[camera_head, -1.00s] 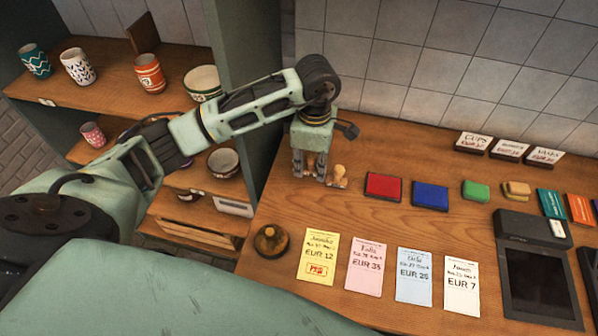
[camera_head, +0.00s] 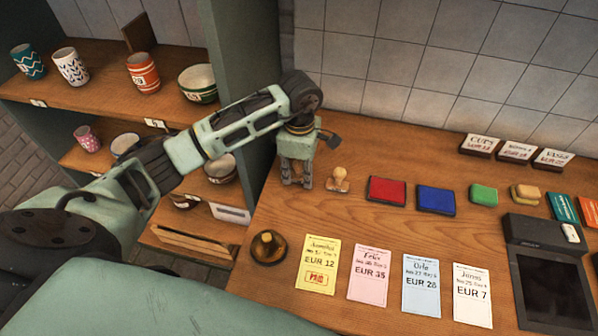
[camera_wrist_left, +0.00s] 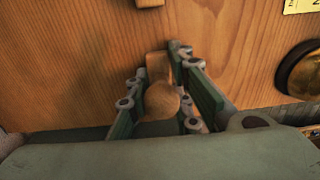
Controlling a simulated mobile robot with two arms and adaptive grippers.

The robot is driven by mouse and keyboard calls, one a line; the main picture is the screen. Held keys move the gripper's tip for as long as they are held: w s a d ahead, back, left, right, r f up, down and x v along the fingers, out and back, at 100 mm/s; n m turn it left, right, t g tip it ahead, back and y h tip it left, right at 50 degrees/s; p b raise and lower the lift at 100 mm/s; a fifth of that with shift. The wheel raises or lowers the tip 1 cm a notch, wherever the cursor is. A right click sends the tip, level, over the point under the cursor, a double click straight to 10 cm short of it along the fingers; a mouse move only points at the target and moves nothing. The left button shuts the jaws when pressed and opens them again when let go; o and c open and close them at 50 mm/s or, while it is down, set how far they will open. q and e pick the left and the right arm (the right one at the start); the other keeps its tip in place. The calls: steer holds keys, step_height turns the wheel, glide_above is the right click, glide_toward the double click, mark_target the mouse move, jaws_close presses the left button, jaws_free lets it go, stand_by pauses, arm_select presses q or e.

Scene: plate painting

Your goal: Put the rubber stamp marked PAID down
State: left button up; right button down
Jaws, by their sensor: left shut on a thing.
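My left gripper (camera_head: 297,184) is at the back left of the wooden counter, pointing down. In the left wrist view its fingers (camera_wrist_left: 164,105) are shut on a rubber stamp with a round wooden knob (camera_wrist_left: 161,101). The mark on its underside is hidden, and I cannot tell whether its base touches the counter. A second wooden stamp (camera_head: 338,180) stands upright on the counter just right of the gripper, apart from it; its mark is hidden too. My right gripper is not in view.
A red ink pad (camera_head: 387,191), a blue pad (camera_head: 436,200) and a green block (camera_head: 484,195) lie to the right. A round brass-coloured thing (camera_head: 268,247) and several price slips, including a yellow one (camera_head: 317,263), lie in front. Shelves with pottery (camera_head: 143,75) stand left.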

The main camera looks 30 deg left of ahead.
arm_select(q)
steer(key=o, duration=0.5)
steer(key=shift+f, duration=0.15)
steer(key=shift+c, duration=0.2)
steer(key=o, duration=0.4)
steer(key=shift+o, duration=0.3)
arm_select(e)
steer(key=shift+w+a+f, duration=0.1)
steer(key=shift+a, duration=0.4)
